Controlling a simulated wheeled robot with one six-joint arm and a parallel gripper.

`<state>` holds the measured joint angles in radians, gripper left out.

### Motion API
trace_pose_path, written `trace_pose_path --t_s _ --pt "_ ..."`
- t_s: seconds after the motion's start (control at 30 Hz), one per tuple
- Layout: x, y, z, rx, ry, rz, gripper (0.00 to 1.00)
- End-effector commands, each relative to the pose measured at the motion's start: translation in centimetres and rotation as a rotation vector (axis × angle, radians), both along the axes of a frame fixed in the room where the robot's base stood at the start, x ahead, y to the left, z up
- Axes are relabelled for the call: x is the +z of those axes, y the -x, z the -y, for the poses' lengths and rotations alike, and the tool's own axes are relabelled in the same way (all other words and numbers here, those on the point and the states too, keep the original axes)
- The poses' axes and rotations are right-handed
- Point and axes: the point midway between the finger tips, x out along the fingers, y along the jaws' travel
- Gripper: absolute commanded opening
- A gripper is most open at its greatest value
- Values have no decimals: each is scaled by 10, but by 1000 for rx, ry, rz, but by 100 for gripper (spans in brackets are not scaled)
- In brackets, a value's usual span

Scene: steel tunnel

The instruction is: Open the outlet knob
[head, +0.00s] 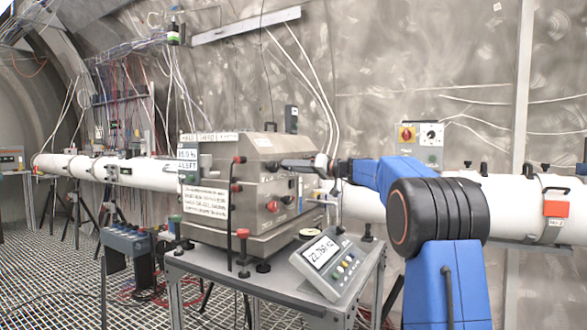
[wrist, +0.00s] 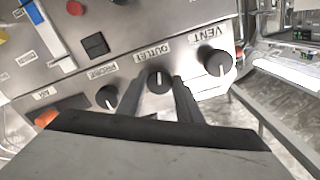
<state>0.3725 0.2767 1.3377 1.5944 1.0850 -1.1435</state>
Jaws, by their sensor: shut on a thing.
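The outlet knob (wrist: 158,82) is a round black knob with a white pointer line, beside an upside-down OUTLET label on a grey metal panel. My gripper (wrist: 160,88) has one finger on each side of it and is shut on it. The pointer line shows upright in the wrist view. In the head view my gripper (head: 283,165) reaches in from the right to the side panel of a steel box (head: 222,170); the knob itself cannot be made out there.
In the wrist view, a VENT knob (wrist: 214,62) is right of my fingers and another black knob (wrist: 107,97) is left. A black switch (wrist: 95,45) and a red button (wrist: 75,8) lie beyond. In the head view, a display unit (head: 325,262) stands on the table below my arm.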

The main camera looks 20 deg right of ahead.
Motion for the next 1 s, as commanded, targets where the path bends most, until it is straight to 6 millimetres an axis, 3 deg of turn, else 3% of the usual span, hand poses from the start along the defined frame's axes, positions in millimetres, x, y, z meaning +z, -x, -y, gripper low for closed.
trace_pose_path --t_s 0.03,0.07,0.1,0.13,0.57,1.0 --pt "-5 0 0 3 2 -7 10" --pt "-4 0 0 3 2 -7 39" --pt "-4 0 0 2 2 -6 49" --pt "-4 0 0 2 2 -6 51" --pt "0 7 7 -1 0 -2 51" --pt "-1 69 60 -2 1 -2 51"
